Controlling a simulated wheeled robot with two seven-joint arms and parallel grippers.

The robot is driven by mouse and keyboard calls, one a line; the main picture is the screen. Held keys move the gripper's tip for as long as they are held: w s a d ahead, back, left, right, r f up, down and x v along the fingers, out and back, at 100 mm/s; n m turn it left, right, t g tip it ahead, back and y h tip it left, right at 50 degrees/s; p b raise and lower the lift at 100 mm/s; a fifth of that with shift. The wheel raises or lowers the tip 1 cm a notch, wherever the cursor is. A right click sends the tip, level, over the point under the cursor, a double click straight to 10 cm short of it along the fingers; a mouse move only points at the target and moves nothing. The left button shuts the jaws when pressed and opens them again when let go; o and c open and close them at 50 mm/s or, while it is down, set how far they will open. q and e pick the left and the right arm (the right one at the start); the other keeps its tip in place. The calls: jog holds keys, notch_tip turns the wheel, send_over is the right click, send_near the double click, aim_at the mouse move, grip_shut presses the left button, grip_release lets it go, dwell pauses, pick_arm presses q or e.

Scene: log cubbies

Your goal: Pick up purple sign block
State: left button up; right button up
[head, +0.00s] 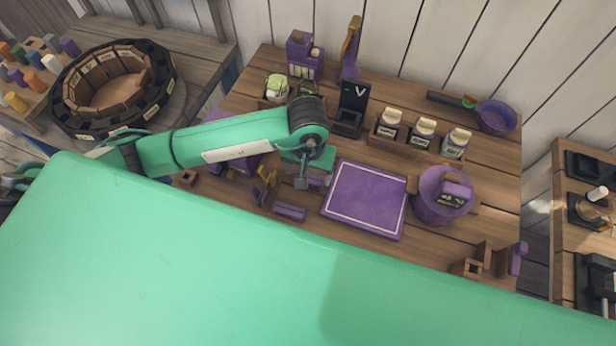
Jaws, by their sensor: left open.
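My left gripper (302,183) hangs from the teal arm, pointing down over the table just left of the purple mat. Its jaws are open. A small purple block (314,183) lies right at the fingers, partly hidden by them; I cannot tell whether they touch it. Another purple block (290,212) lies just in front, beside a small wooden holder (263,190). A purple block with a dark lettered face (455,194) sits on the round purple drum at the right. I cannot tell which of these is the sign block. My right gripper is not in view.
The purple mat (365,199) is bare. Behind it stand a black "V" sign (352,103), several labelled cartons (422,132) and a purple bowl (496,117). The purple drum (430,207) stands right of the mat. Wooden holders (473,267) sit at the front right.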

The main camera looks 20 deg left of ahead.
pick_arm(q)
jog(key=shift+f+p, duration=0.25)
jog(key=shift+p, duration=0.1)
notch_tip(320, 180, down, 3)
jog(key=shift+a+p, duration=0.15)
jog(key=shift+p, duration=0.85)
jog(key=shift+f, duration=0.7)
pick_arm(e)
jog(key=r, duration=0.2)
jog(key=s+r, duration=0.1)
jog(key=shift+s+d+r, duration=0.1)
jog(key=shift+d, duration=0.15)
pick_arm(q)
jog(key=shift+w, duration=0.1)
jog(key=shift+c, duration=0.5)
jog(key=c, duration=0.6)
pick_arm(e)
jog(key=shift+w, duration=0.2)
